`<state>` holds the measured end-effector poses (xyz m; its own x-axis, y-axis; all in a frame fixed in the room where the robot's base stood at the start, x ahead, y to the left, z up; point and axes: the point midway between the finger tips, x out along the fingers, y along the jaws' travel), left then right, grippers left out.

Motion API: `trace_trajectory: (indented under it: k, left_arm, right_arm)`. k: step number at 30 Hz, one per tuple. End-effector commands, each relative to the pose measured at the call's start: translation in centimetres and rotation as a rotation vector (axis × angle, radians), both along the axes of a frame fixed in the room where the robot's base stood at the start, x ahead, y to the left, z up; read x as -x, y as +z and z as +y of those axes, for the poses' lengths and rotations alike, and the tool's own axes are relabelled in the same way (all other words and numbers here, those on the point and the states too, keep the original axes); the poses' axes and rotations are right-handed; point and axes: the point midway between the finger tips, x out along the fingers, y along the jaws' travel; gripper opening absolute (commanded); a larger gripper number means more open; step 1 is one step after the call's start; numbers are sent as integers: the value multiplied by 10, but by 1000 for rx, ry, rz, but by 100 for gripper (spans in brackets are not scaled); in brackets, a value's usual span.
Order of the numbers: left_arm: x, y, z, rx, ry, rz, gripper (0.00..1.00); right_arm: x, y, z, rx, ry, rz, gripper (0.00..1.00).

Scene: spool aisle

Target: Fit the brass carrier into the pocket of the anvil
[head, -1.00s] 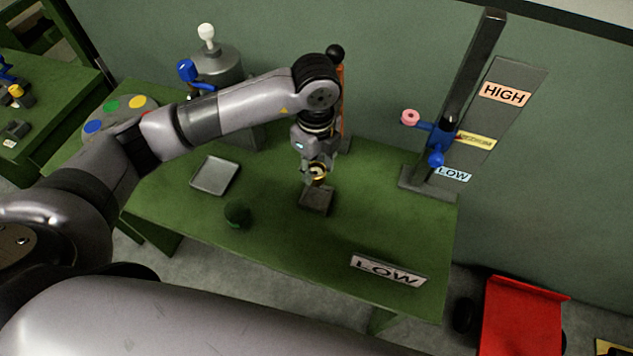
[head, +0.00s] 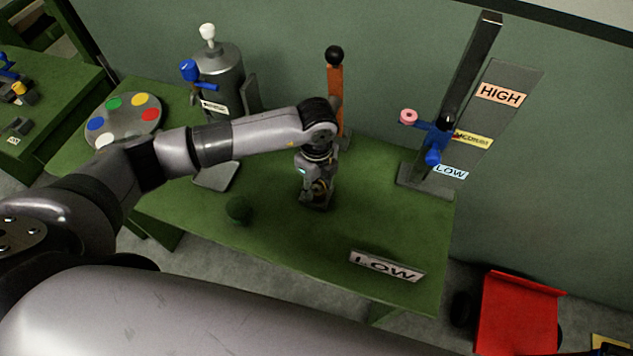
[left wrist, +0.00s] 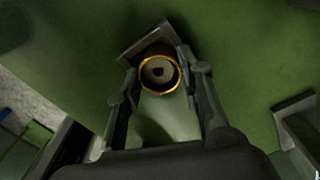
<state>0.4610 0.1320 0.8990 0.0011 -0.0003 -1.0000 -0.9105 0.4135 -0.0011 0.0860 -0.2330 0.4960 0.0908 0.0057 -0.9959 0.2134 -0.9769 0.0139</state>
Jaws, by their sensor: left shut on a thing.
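My left gripper (head: 318,193) points down over the table and is shut on the brass carrier (left wrist: 159,72). In the left wrist view the carrier is a round piece with a bright gold rim between the two fingertips (left wrist: 163,82). The anvil (head: 318,207) is a dark grey block under the gripper in the head view, mostly covered by it. Its edge (left wrist: 146,40) shows just beyond the carrier in the left wrist view. The pocket is hidden, so I cannot tell whether the carrier is inside it or above it. My right gripper is not in view.
The green table (head: 290,245) is clear in front of the anvil, up to a LOW sign (head: 387,266). A dark green ball (head: 239,210) and a grey tray (head: 215,178) are to the left. An orange lever (head: 336,90) and a slide post (head: 470,70) stand behind.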

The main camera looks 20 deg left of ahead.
Motion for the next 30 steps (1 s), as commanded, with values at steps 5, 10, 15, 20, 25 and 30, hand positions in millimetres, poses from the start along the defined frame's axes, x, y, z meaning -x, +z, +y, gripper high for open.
trace_trajectory:
  k: [5,10,15,20,25,30]
  left_arm:
    - [0,-2,0,0,0,1,43]
    - [0,-2,0,0,0,1,54]
    - [0,-1,0,0,0,1,54]
    - [0,1,0,0,0,0,54]
    - [-1,17,0,2,0,-4,54]
    - [-1,53,0,1,-1,-6,54]
  right_arm:
    - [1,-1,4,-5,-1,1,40]
    - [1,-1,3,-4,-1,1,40]
    - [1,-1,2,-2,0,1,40]
    - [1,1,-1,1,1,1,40]
    - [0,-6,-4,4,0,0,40]
    - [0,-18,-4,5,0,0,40]
